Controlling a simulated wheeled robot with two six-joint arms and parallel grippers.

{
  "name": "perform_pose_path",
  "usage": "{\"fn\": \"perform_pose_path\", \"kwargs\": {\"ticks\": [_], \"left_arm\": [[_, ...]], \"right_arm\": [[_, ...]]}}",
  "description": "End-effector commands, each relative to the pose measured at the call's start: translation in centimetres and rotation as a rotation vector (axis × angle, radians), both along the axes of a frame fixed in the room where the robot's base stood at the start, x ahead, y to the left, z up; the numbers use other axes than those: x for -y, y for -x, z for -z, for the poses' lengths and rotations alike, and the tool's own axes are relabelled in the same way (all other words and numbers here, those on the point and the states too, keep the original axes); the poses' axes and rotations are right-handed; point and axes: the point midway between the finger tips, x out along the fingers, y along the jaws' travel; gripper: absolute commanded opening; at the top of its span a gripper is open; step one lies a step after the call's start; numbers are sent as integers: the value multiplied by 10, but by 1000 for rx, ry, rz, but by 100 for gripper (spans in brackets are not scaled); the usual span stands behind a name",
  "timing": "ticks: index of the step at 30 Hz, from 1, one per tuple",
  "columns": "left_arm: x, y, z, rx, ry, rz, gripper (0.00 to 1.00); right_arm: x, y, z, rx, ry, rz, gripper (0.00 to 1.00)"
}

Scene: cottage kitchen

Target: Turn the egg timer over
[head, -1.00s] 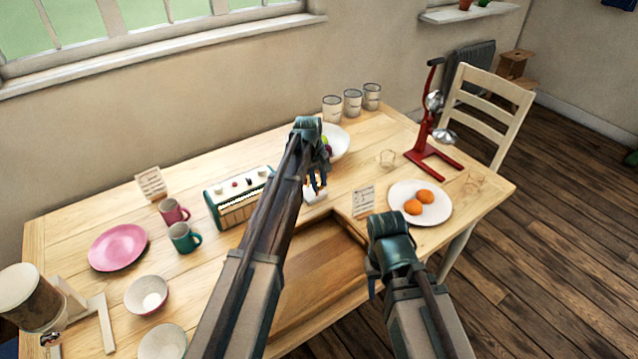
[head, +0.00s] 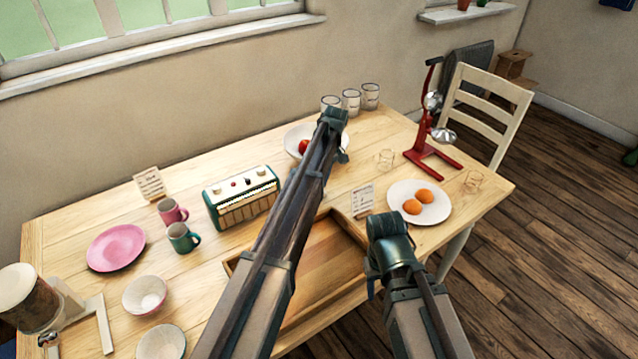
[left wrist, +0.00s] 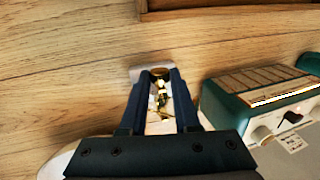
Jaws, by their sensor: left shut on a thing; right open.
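My right gripper (head: 376,275) is open and empty near the table's front edge, right of the wooden tray.
The wooden tray (head: 318,296) lies at the front. Mugs and bowls are at left.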

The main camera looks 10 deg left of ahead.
Motion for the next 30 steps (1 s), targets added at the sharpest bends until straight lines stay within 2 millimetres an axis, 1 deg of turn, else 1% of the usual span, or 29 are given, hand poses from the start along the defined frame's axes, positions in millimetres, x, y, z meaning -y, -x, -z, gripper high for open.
{"fn": "perform_pose_path", "kwargs": {"ticks": [1, 3, 12, 29, 30], "left_arm": [[2, -3, 3, -24, -21, 1, 0], [2, -4, 4, -54, -51, 0, 0], [4, -3, 3, -140, -136, 0, 0], [4, -2, 1, -162, -158, 0, 0], [4, -2, 1, -162, -158, 0, 34]], "right_arm": [[0, 0, 5, 0, 0, 0, 50], [0, 0, 8, 0, 0, 0, 50], [0, 0, 17, 0, 0, 0, 50], [0, 0, 18, 0, 0, 0, 50], [0, 0, 18, 0, 0, 0, 50]]}}
